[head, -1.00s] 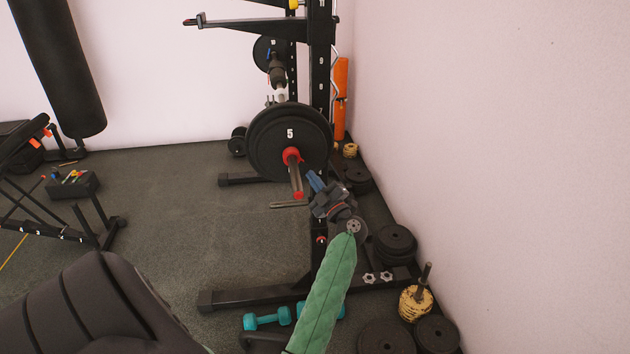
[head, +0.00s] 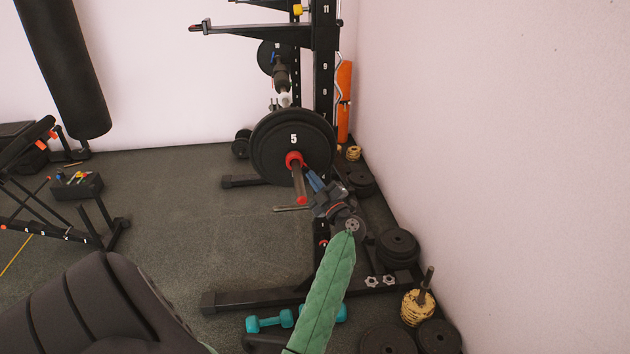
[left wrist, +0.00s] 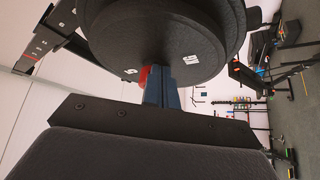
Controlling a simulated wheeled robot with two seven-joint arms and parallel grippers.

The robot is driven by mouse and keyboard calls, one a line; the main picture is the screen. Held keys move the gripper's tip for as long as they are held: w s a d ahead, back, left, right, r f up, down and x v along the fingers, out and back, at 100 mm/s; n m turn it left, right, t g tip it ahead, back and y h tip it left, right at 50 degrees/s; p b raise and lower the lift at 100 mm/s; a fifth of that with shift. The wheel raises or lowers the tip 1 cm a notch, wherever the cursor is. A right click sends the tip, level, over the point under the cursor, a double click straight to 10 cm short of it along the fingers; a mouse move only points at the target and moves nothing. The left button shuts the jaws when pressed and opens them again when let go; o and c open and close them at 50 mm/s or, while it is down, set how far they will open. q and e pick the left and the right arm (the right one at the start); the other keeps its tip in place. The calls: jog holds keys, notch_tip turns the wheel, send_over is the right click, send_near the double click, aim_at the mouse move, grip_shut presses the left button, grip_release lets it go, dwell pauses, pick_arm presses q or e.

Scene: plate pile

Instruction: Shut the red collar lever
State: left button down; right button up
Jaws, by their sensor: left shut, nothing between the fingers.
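The red collar (head: 294,159) sits on the bar's sleeve (head: 298,182), against the outer face of a black plate (head: 272,143) marked 5. The sleeve ends in a red tip. Whether the collar's lever is open or closed is too small to tell. My left gripper (head: 311,177) is shut and empty, its blue fingers just right of the collar, close to the plate. In the left wrist view the fingers (left wrist: 162,90) reach up to the plate (left wrist: 165,45), and a bit of red collar (left wrist: 145,76) shows beside them, partly hidden. Contact cannot be told. My right gripper is not in view.
The rack's black upright (head: 324,60) stands behind the plate, with a spotter arm (head: 245,29) high up. Loose plates (head: 397,245) lie along the right wall. Teal dumbbells (head: 270,321) lie by the rack's foot (head: 250,299).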

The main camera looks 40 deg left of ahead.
pick_arm(q)
jog(key=shift+w+a+r+p, duration=0.2)
jog(key=shift+a+p, duration=0.1)
jog(key=shift+a, duration=0.2)
dwell(0.4)
jog(key=shift+s+a+r+p, duration=0.1)
jog(key=shift+a+r+p, duration=0.1)
jog(key=shift+p, duration=0.1)
jog(key=shift+d+f, duration=0.1)
jog(key=w+f+v, duration=0.1)
jog(key=w+v, duration=0.1)
jog(key=v, duration=0.8)
jog(key=shift+s+b, duration=0.35)
jog(key=shift+b, duration=0.1)
dwell(0.4)
